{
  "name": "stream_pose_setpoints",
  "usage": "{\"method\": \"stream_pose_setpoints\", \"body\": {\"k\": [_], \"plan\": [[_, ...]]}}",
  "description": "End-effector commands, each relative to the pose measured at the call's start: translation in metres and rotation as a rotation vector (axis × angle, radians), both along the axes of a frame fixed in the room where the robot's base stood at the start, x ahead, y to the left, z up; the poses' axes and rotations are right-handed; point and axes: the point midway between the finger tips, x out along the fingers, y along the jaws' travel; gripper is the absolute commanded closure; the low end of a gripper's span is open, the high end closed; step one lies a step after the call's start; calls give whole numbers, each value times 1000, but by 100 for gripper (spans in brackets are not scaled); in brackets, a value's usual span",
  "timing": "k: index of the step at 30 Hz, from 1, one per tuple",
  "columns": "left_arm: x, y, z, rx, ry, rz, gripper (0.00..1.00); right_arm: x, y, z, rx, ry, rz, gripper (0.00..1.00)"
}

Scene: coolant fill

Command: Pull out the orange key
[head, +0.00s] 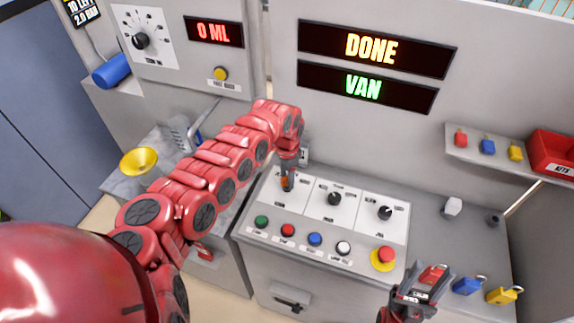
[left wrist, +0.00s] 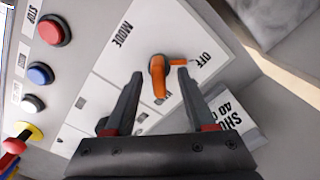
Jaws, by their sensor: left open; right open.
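The orange key (left wrist: 160,80) sits in its switch on the sloped white panel, near the words MODE and OFF in the left wrist view. In the head view only a small orange bit (head: 286,183) of it shows under my left gripper (head: 289,180). In the left wrist view my left gripper (left wrist: 152,88) is open, with one finger on each side of the key. I cannot tell if either finger touches it.
Two black knobs (head: 334,198) sit right of the key, with coloured buttons (head: 288,230) and a red emergency stop (head: 385,255) in front. A shelf (head: 490,155) holds three coloured tags.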

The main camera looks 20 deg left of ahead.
Motion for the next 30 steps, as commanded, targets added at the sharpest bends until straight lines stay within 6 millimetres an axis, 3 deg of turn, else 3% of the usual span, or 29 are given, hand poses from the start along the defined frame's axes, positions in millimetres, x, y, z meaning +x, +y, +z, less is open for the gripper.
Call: {"method": "stream_pose_setpoints", "body": {"k": [10,20,25,26,28,30], "plan": [[-1,0,-5,0,1,0,45,0,0,1,0,0,0,50],[-1,0,-5,0,1,0,100,0,0,1,0,0,0,50],[0,0,-4,1,1,0,100,0,0,1,0,0,0,50],[0,0,-4,1,1,0,84,0,0,1,0,0,0,50],[0,0,-4,1,1,0,97,0,0,1,0,0,0,50],[0,0,-4,1,1,0,100,0,0,1,0,0,0,50]]}}
